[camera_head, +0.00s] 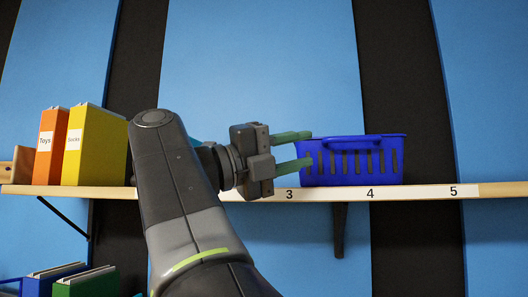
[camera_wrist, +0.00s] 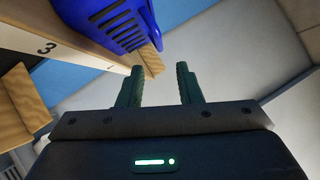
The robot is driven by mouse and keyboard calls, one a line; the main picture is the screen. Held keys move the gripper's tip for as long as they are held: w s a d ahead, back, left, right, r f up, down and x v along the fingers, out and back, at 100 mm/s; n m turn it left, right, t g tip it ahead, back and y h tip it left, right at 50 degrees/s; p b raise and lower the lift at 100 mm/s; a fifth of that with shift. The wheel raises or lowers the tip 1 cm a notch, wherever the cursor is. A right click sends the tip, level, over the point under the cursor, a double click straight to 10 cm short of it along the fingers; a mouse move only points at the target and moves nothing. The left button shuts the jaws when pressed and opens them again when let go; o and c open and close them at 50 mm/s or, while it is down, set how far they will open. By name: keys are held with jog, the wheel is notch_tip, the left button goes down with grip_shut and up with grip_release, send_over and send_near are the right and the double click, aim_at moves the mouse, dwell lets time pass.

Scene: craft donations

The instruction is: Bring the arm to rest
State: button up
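My arm reaches up from the bottom of the head view, bent at the elbow. My gripper (camera_head: 306,149) points right, in front of the shelf at about shelf height. Its two green fingers are apart with nothing between them. In the wrist view my gripper (camera_wrist: 158,84) also shows spread fingers with empty space between them. The blue basket (camera_head: 350,163) stands on the shelf behind and to the right of the fingertips in the head view. In the wrist view the basket (camera_wrist: 108,22) is at the upper left, apart from the fingers.
A wooden shelf (camera_head: 420,193) with numbers 3, 4 and 5 on its edge runs across. An orange binder (camera_head: 48,160) and a yellow binder (camera_head: 88,150) stand at its left. Blue (camera_head: 42,286) and green (camera_head: 88,287) binders are lower left. The shelf right of the basket is clear.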

aim_at(347, 139)
jog(key=shift+d, duration=0.15)
jog(key=shift+p+x, duration=1.5)
jog(key=shift+x, duration=3.8)
